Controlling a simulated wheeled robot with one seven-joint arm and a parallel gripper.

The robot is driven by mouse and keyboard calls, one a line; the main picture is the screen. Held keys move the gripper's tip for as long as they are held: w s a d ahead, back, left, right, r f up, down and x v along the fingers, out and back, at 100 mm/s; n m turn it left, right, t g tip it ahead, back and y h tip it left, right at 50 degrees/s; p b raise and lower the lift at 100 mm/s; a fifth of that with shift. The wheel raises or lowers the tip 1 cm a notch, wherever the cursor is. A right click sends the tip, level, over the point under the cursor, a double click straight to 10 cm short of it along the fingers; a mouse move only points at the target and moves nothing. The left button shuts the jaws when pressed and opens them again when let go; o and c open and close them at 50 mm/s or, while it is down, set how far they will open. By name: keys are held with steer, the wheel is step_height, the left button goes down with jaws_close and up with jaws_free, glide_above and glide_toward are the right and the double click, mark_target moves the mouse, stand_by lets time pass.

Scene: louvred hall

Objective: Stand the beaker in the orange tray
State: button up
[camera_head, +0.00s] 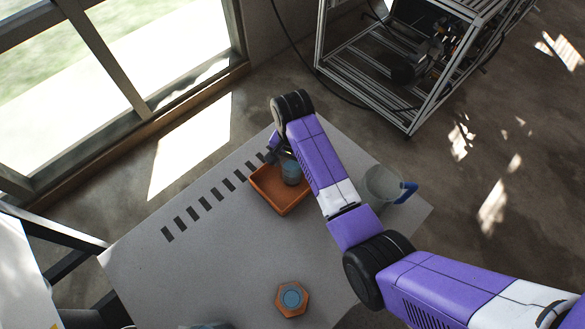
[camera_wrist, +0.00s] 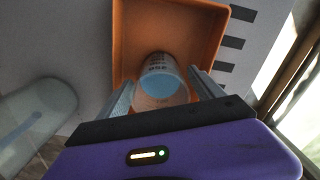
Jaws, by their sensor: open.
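The beaker (camera_head: 291,173) is clear with pale blue contents and appears upright inside the orange tray (camera_head: 283,207), near its far right side. In the wrist view the beaker (camera_wrist: 158,72) shows dark printed marks, with the tray wall (camera_wrist: 120,45) around it. My gripper (camera_wrist: 162,84) is open, with one finger on each side of the beaker. A gap between fingers and glass seems to show. In the head view my arm partly hides the tray's right side and most of my gripper (camera_head: 281,158).
A clear jug (camera_head: 382,185) with a blue handle stands right of my arm; it also shows in the wrist view (camera_wrist: 35,110). An orange hexagonal piece (camera_head: 292,312) with a blue round centre sits near the front. Dark stripes mark the table's far left edge. The table's left middle is clear.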

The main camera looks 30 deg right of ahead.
step_height(320, 180, up, 10)
steer(key=shift+f, duration=0.15)
stand_by(0.6)
steer(key=w+d+r+n+t, duration=0.1)
steer(key=w+r+n+t, duration=0.35)
steer(key=w+t, duration=0.5)
steer(key=s+r+n+t+b, duration=0.1)
steer(key=s+r+n+t, duration=0.1)
steer(key=s, duration=1.9)
steer(key=s+r+n+t+b, duration=0.2)
steer(key=s+r+n+t, duration=0.1)
steer(key=s, duration=1.9)
steer(key=shift+s+d+r+b, duration=0.15)
steer(key=shift+s+d+b, duration=0.15)
steer(key=shift+d, duration=0.05)
steer(key=shift+n, duration=0.25)
